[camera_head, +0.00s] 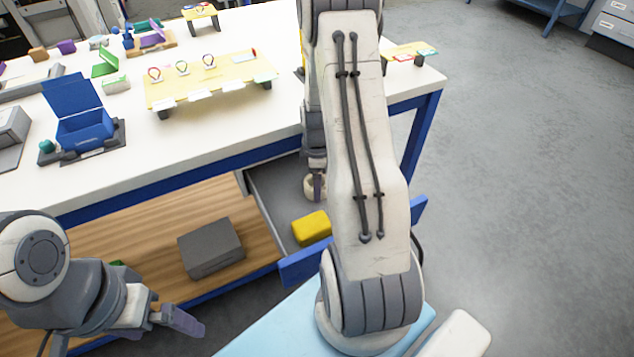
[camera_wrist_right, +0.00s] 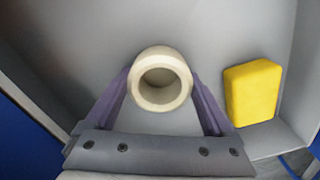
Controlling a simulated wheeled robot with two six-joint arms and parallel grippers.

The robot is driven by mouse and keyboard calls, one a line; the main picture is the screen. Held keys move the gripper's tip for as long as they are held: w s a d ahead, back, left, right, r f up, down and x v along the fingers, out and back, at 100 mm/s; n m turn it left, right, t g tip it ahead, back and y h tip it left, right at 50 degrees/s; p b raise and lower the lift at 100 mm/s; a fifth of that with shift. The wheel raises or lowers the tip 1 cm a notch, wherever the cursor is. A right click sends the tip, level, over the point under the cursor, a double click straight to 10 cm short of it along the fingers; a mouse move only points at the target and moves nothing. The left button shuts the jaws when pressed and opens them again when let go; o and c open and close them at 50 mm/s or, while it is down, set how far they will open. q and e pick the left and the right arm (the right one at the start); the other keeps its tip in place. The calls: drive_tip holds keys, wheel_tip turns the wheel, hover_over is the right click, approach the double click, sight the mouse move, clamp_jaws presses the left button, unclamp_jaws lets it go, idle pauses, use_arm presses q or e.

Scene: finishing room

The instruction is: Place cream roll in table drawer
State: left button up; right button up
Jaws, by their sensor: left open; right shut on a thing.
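The cream roll (camera_wrist_right: 163,80) is held between the two fingers of my right gripper (camera_wrist_right: 162,95), with its open end facing the wrist camera. In the head view the roll (camera_head: 312,188) shows partly, low inside the open table drawer (camera_head: 276,192), below my right gripper (camera_head: 317,180). I cannot tell whether it touches the drawer floor. The drawer has a blue front and grey inside. My left gripper (camera_head: 178,318) is open and empty at the lower left, apart from the drawer. My right arm hides part of the drawer.
A yellow block (camera_head: 311,227) lies in the drawer near its front. A grey box (camera_head: 211,248) sits on the wooden shelf (camera_head: 150,235) left of the drawer. The white tabletop (camera_head: 220,120) above holds a blue open box (camera_head: 82,118) and a yellow board (camera_head: 210,84).

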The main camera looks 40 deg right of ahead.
drive_tip(key=o, duration=1.1)
drive_tip(key=shift+f, duration=0.1)
drive_tip(key=shift+r, duration=0.3)
wheel_tip(320, 180, up, 12)
drive_tip(key=p, duration=0.1)
drive_tip(key=shift+f, duration=0.1)
